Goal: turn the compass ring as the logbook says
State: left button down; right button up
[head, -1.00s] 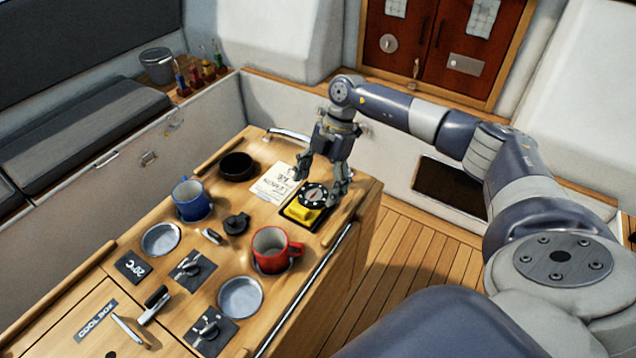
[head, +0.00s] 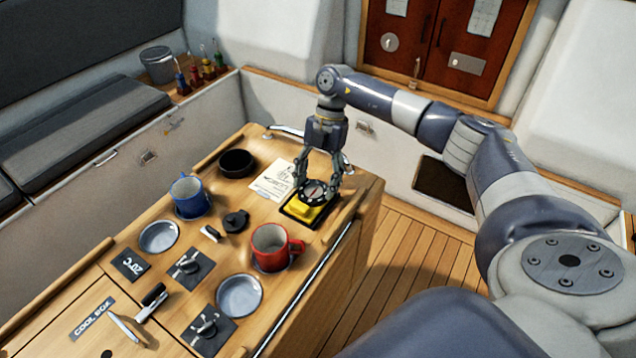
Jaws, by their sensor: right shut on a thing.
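The compass is a yellow block (head: 305,210) on a dark base, with a round black ring (head: 313,193) on top, at the far right of the wooden table. My right gripper (head: 318,190) points down over it and is shut on the ring, with a finger at each side. The logbook page (head: 273,180), white with dark writing and a drawing, lies just left of the compass. Its writing is too small to read. My left gripper is not in view.
A red mug (head: 271,247) stands in front of the compass, and a blue mug (head: 190,197) stands farther left. A black round bowl (head: 237,163), a black cap (head: 236,222) and grey dishes (head: 240,295) share the table (head: 120,260). A metal rail (head: 310,285) runs along its right edge.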

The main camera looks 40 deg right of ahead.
jog(key=n, duration=0.1)
jog(key=n+b, duration=0.1)
jog(key=n+g, duration=0.1)
jog(key=shift+w+a+n+h+b, duration=0.2)
jog(key=shift+w+n+h+b, duration=0.1)
jog(key=shift+h+b, duration=0.1)
jog(key=shift+a+n+g+h+b, duration=0.15)
jog(key=shift+n+g+h+b, duration=0.35)
jog(key=shift+n, duration=1)
jog(key=o, duration=1.1)
jog(key=shift+w+r, duration=0.1)
jog(key=v, duration=1.1)
jog(key=shift+w+r, duration=0.15)
jog(key=shift+r, duration=0.2)
